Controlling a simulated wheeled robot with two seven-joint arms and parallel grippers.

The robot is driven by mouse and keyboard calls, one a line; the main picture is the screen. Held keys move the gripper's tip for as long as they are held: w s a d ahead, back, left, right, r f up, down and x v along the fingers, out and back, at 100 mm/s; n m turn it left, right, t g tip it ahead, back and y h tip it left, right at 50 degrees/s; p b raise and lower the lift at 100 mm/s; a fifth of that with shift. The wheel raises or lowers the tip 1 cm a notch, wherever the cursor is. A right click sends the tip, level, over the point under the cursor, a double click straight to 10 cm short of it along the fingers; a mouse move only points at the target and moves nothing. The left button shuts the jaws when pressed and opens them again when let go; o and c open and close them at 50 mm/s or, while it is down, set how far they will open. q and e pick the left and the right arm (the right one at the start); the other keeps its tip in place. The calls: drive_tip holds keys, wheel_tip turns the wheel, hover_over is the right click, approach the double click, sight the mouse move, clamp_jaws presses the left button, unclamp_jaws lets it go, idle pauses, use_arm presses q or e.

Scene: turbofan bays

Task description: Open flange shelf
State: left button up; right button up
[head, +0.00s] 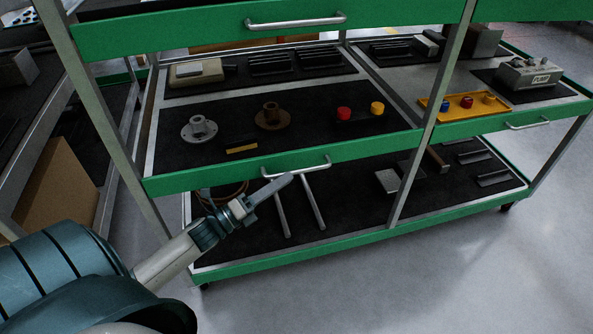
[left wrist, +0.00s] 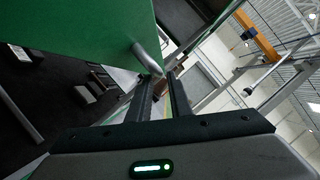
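The flange shelf (head: 215,177) is the middle left tray of the cart, with a green front edge and a silver bar handle (head: 297,168). A grey flange (head: 199,128) and a brown flange (head: 272,117) sit on its dark mat. My left gripper (head: 284,183) is just below and in front of the handle. In the left wrist view, my left gripper (left wrist: 160,82) shows two dark fingers with a gap between them. The handle (left wrist: 148,58) is close to the fingertips there; contact cannot be told. My right gripper is not in view.
A green upper drawer with its own handle (head: 296,22) is above. A lower shelf (head: 350,230) carries metal bars and blocks. To the right, a shelf holds a yellow tray (head: 463,106) and a grey pump block (head: 530,73). Another rack is at the left. Floor in front is clear.

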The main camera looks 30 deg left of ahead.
sight(297, 170)
use_arm(q)
drive_tip(key=shift+x, duration=2.6)
clamp_jaws()
